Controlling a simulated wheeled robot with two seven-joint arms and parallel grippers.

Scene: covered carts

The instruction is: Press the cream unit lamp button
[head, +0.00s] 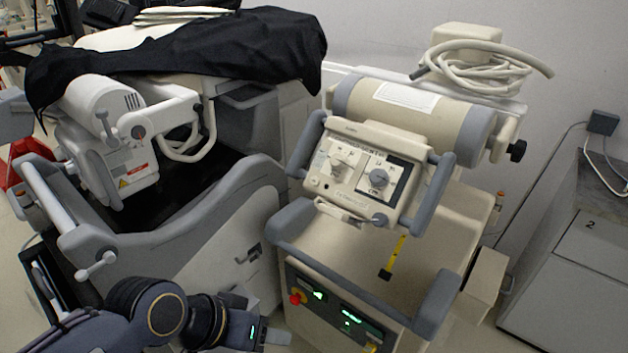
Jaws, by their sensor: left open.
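The cream unit (430,230) stands right of centre, with grey bumpers and a tilted control head. I cannot tell which control is the lamp button. My left gripper (274,338) is open at the bottom edge, in front of the unit's lower left, below the control panel and apart from it. My right gripper is not in view.
A grey and white cart (215,235) under a black cloth (190,50) stands at the left, close beside the cream unit. A coiled pale hose (480,70) lies on top of the cream unit. A grey cabinet (575,265) stands at the right, with a narrow floor gap between.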

